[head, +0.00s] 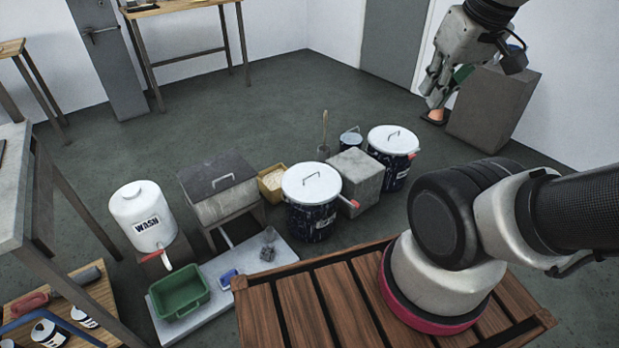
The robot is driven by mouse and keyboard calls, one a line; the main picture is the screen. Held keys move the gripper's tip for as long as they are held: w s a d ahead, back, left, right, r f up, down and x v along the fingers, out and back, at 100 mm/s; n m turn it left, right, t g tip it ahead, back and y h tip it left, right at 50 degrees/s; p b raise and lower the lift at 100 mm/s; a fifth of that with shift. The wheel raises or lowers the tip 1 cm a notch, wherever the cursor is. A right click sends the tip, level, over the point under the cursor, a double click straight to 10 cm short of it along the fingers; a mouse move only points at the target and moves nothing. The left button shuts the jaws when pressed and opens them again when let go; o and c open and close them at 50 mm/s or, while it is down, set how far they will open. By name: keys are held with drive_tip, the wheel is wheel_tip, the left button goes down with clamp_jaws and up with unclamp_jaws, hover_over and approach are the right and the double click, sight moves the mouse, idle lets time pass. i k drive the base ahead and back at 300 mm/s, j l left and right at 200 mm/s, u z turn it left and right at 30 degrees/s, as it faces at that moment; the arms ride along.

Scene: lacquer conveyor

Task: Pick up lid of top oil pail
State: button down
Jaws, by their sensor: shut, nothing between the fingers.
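Two dark pails with white lids and wire handles stand on the floor. The nearer pail (312,222) has its lid (311,182) on, and the farther pail (392,172) has its lid (393,138) on. Their labels are too small to read, so I cannot tell which is the top oil pail. My gripper (434,94) hangs at the upper right, pointing down, shut and empty. In the picture it is above and right of the farther lid, apart from both lids.
A grey block (357,174) stands between the pails. A WASH jug (143,215), a lidded grey box (219,183) and a green tub (179,293) are to the left. A slatted wooden platform (335,300) is in front. The floor behind the pails is mostly clear.

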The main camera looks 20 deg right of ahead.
sight(311, 183)
drive_tip(key=i+l, duration=0.2)
drive_tip(key=i, duration=0.25)
drive_tip(key=i+l, duration=0.15)
drive_tip(key=i, duration=0.3)
drive_tip(key=i+l+z, duration=0.1)
drive_tip(key=i, duration=0.35)
drive_tip(key=l, duration=0.1)
